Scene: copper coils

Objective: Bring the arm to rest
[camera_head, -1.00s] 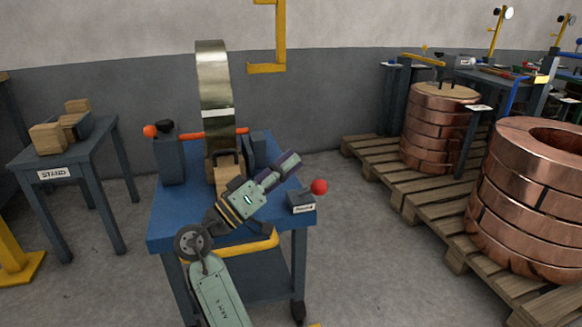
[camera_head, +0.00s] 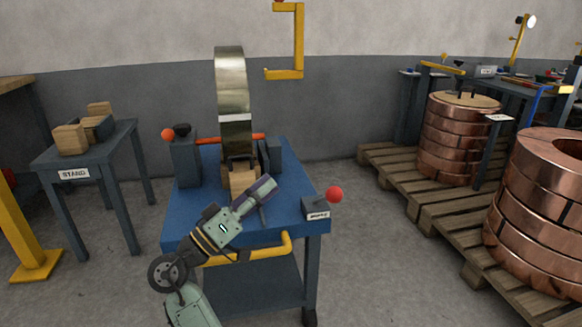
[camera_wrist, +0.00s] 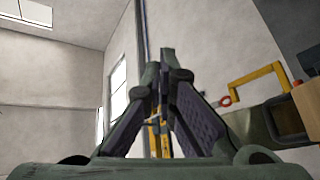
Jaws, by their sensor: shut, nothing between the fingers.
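My arm reaches up from the bottom of the head view. My gripper (camera_head: 264,187) hangs over the front part of the blue cart (camera_head: 180,228), in front of a wooden block (camera_head: 242,181). In the wrist view my gripper (camera_wrist: 165,60) has its fingertips together with nothing between them, pointing toward the upper wall. A large metal ring (camera_head: 232,85) stands upright on the cart, with a red bar (camera_head: 207,141) across it and dark blocks on both sides.
A stand table (camera_head: 75,159) with wooden blocks is at left. Copper coils (camera_head: 447,138) sit on pallets (camera_head: 415,195) at right. A yellow hook (camera_head: 299,45) hangs above. A red-knobbed lever (camera_head: 334,195) is at the cart's right edge. Floor between cart and pallets is clear.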

